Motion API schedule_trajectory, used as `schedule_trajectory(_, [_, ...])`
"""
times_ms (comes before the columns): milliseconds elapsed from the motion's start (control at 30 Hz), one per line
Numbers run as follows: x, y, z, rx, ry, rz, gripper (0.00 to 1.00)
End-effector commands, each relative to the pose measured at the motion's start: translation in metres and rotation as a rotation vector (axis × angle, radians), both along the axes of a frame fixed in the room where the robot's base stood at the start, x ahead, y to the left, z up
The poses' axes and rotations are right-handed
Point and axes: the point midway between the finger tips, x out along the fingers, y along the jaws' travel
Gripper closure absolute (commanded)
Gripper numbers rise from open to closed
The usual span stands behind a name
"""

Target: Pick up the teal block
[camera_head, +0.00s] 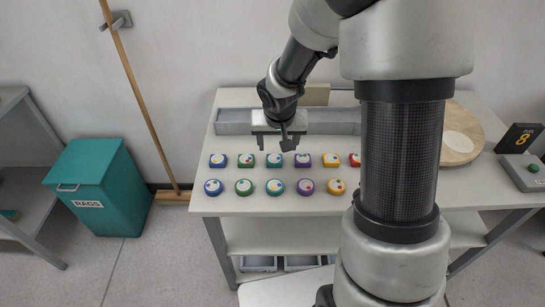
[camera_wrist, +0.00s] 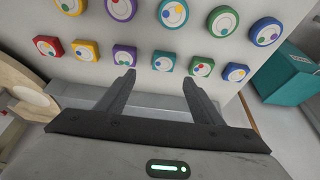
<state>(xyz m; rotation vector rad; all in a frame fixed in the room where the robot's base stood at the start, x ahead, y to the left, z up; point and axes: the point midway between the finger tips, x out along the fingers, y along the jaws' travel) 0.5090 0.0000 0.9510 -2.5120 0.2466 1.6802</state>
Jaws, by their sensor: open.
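The teal block (camera_head: 274,160) is a small squarish piece with a pale round top bearing coloured dots, third from left in the back row on the white table (camera_head: 225,205). In the wrist view the teal block (camera_wrist: 163,61) lies just beyond the gap between the fingertips. A round teal piece (camera_head: 274,187) stands in front of it; it also shows in the wrist view (camera_wrist: 172,12). My gripper (camera_head: 278,145) is open and empty, above the table just behind the teal block; its fingers also show in the wrist view (camera_wrist: 158,80). Nothing is between the fingers.
A green block (camera_head: 246,160) and a purple block (camera_head: 302,160) flank the teal block with small gaps. More coloured pieces fill both rows. A grey trough (camera_head: 232,122) runs behind them. A round wooden board (camera_head: 462,140) lies right; a teal rags bin (camera_head: 100,185) stands left.

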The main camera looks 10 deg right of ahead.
Motion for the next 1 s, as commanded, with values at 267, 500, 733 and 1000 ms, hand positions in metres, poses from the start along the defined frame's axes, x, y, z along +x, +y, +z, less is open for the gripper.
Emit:
schedule_trajectory(267, [0.016,-0.003,-0.040,-0.001,0.000,0.000,0.39])
schedule_trajectory(500, [0.021,0.000,-0.060,-0.002,0.002,0.002,0.39])
schedule_trajectory(733, [0.032,0.002,-0.089,-0.001,0.001,0.001,0.39])
schedule_trajectory(1000, [0.034,0.001,-0.092,0.000,-0.002,0.000,0.39])
